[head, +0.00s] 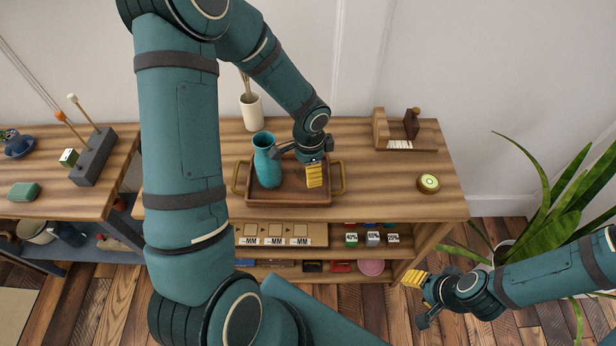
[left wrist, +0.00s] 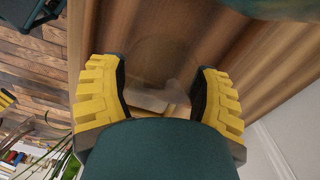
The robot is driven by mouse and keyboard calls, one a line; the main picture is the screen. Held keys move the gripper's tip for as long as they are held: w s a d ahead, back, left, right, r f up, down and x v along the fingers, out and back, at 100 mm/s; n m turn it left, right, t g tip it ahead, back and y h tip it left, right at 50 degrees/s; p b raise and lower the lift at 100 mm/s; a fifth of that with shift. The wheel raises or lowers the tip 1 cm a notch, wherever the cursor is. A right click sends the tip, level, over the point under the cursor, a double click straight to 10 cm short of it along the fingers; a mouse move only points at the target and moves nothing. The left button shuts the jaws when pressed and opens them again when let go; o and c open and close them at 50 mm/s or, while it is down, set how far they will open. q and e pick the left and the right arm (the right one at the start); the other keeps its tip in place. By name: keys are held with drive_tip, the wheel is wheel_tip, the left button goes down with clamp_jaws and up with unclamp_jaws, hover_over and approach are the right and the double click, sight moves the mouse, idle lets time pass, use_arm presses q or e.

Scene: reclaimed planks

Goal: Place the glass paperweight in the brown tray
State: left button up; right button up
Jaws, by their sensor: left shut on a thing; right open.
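The brown tray (head: 250,199), with two brass-coloured handles, lies on the wooden sideboard and holds a teal vase (head: 267,165) standing upright in its left part. My left gripper (head: 299,168) is over the tray, close to the right of the vase. In the left wrist view, its yellow fingers (left wrist: 162,92) are spread around a faint, clear, rounded thing that looks like the glass paperweight (left wrist: 155,62). I cannot make the paperweight out in the head view, nor tell if it touches the tray. My right gripper (head: 418,298) is open and empty, in front of the sideboard's right end.
A cream vase with sticks (head: 252,112) stands behind the tray. A wooden holder (head: 405,133) is at the back right, with a round green thing (head: 428,183) before it. The sideboard top between tray and green thing is clear. A leafy plant (head: 560,205) stands right.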

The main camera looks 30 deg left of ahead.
use_arm(q)
wheel_tip(320, 180, down, 4)
drive_tip(key=shift+r+b, duration=0.15)
drive_tip(key=shift+b, duration=0.4)
drive_tip(key=shift+r, duration=0.15)
drive_tip(key=shift+f, duration=0.25)
drive_tip(key=o, duration=1.1)
drive_tip(key=shift+r, duration=0.2)
